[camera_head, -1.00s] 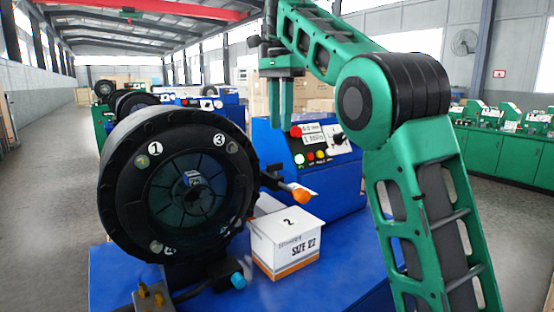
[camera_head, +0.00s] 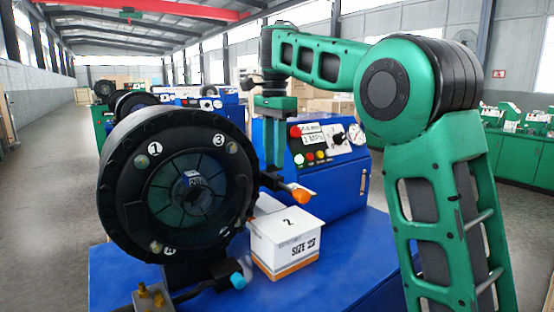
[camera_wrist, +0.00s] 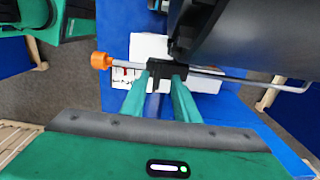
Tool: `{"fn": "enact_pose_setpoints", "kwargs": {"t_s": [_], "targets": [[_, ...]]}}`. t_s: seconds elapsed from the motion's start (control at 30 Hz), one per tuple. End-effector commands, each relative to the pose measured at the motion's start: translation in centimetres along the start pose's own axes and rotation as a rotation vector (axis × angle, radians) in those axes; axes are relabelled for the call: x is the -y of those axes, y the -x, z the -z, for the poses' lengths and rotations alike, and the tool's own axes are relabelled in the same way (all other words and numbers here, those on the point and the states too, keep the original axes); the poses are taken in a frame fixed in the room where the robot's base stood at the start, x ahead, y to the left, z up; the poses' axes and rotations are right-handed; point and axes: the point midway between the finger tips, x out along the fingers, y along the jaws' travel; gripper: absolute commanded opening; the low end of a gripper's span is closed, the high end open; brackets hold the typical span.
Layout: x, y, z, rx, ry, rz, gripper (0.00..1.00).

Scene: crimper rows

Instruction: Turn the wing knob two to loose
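The black round crimper head (camera_head: 113,222) stands at the left in the head view, with marks 1, 3 and 4 on its face; no mark 2 is legible there. A rod with an orange end (camera_head: 301,194) sticks out at its right. In the wrist view the rod (camera_wrist: 213,74) runs across, with its orange end (camera_wrist: 101,60) at left and a black block (camera_wrist: 167,68) on it. I cannot tell whether this block is the wing knob. My gripper (camera_head: 273,164) points down beside the head; its fingers (camera_wrist: 165,82) are apart, tips at the block, contact unclear.
A white box (camera_head: 287,242) marked 2 stands on the blue table (camera_head: 345,262) below the rod. A blue-tipped lever (camera_head: 238,280) is at the front. A blue control cabinet (camera_head: 335,182) with a gauge stands behind. The crimper head lies close to my gripper's left in the head view.

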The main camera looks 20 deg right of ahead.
Motion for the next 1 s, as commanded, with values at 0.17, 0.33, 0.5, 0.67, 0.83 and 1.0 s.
{"fn": "enact_pose_setpoints", "kwargs": {"t_s": [0.17,0.33,0.5,0.67,0.83,1.0], "targets": [[0.0,-1.0,0.0,0.000,0.000,0.000,0.28],[0.0,-1.1,0.0,-0.001,0.000,0.000,0.28],[0.0,-1.1,0.0,-0.001,0.000,0.000,0.14],[0.1,-1.1,0.0,-0.002,0.001,0.002,0.00],[-0.1,-1.1,0.9,-0.004,-0.001,0.006,0.00],[0.2,-1.0,0.2,-0.004,0.026,0.007,0.00]]}}
